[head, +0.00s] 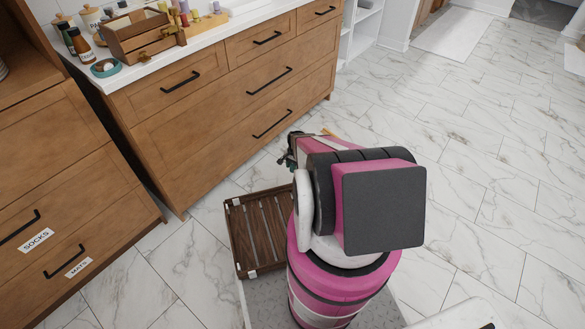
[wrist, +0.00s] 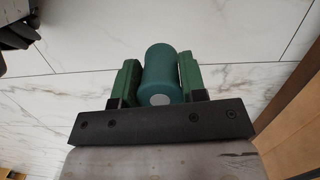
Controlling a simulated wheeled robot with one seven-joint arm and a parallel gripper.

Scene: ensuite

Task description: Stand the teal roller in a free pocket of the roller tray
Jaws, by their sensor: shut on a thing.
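The teal roller (wrist: 160,72) is between the green fingers of my gripper (wrist: 159,75) in the wrist view. The fingers are shut on its sides, and its near end with a pale round centre faces the camera. In the head view my gripper (head: 290,156) is low in front of the wooden drawers, well below the countertop, and the roller cannot be made out there. Several small coloured rollers (head: 184,19) stand at the back of the counter at the top edge of the head view. They seem to be in the roller tray, whose pockets are too small and partly cut off to tell.
On the white counter (head: 228,33) a wooden box (head: 143,38) stands left of the rollers, with a teal ring-shaped dish (head: 105,68), bottles (head: 80,46) and jars nearby. A slatted wooden rack (head: 258,230) is beside my base. The marble floor at right is clear.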

